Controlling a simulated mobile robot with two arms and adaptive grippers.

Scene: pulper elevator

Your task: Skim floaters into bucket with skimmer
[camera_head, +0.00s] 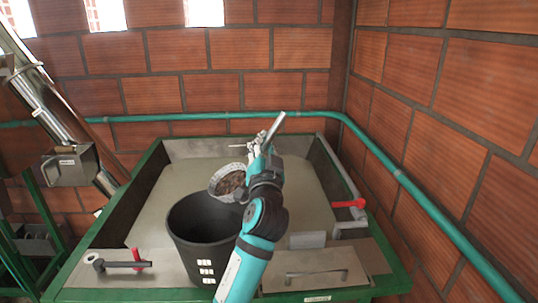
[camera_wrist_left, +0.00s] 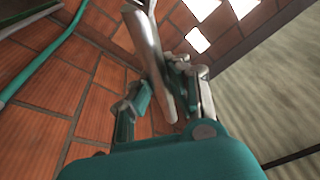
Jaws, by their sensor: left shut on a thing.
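My left gripper (camera_head: 259,157) is shut on the skimmer's pale metal handle, which sticks up past the fingers. The handle also shows between the fingers in the left wrist view (camera_wrist_left: 148,48). The skimmer's round mesh head (camera_head: 228,182) is left of the gripper, near the bucket's back rim, with brown matter in it. I cannot tell whether it touches the rim. The black bucket (camera_head: 196,245) stands at the front of the tank, partly covered by my arm. The tank's cloudy greenish liquid (camera_head: 165,190) shows no clear floaters; my arm hides part of it. My right gripper is out of view.
The green-framed tank (camera_head: 136,194) stands against brick walls with a green pipe (camera_head: 385,160) along them. Red-handled valves are at right (camera_head: 348,204) and front left (camera_head: 125,264). A metal chute (camera_head: 45,90) stands at left. A metal lid (camera_head: 315,272) covers the front right.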

